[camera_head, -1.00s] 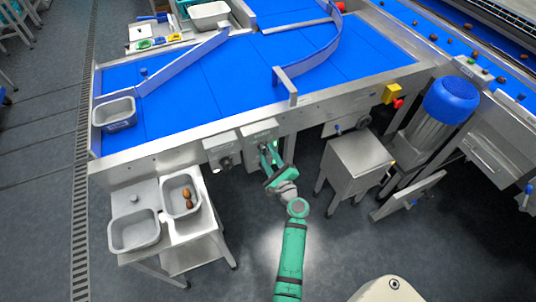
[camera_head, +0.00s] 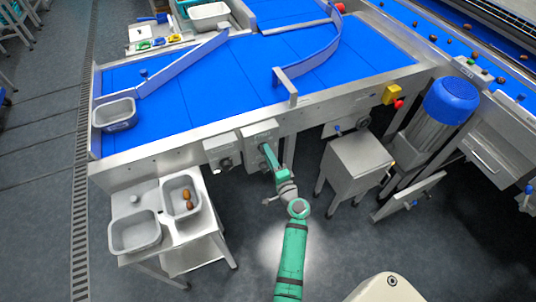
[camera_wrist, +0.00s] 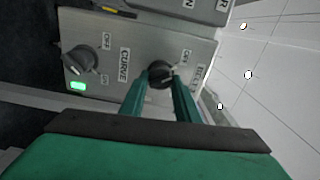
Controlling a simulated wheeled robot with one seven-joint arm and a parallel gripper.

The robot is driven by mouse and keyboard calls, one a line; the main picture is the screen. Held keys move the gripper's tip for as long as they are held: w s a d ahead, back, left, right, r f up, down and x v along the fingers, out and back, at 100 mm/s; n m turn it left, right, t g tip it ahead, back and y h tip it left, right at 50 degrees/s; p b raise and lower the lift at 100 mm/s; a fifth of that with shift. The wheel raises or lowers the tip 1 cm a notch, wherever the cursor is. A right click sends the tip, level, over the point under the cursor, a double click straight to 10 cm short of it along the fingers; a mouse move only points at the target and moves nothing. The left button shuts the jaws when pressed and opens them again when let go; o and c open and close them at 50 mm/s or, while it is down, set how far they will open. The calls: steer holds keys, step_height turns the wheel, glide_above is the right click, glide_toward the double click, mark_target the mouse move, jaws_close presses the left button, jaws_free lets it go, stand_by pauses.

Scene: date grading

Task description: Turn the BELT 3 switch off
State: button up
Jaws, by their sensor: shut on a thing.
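The grey switch panel (camera_wrist: 100,30) fills the upper part of the wrist view, its lettering turned sideways. My gripper (camera_wrist: 160,84) has its two green fingers closed on a dark rotary switch (camera_wrist: 159,70) with an OFF mark beside it. A label at its right seems to read BELT; its number is not legible, and its lamp, if any, is hidden. To the left is the CURVE switch (camera_wrist: 78,60), with a lit green lamp (camera_wrist: 77,86). In the head view my gripper (camera_head: 265,150) meets the right-hand switch box (camera_head: 258,131) under the conveyor edge.
Another switch box (camera_head: 221,153) is just left. A steel cart (camera_head: 160,225) with grey tubs, one holding brown dates, stands at lower left. A steel cabinet (camera_head: 358,155) and a blue-capped motor (camera_head: 450,100) stand right. The blue belt (camera_head: 220,80) lies above.

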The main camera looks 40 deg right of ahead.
steer(key=shift+n, duration=0.7)
steer(key=o, duration=1)
steer(key=shift+o, duration=0.2)
steer(key=v, duration=1.1)
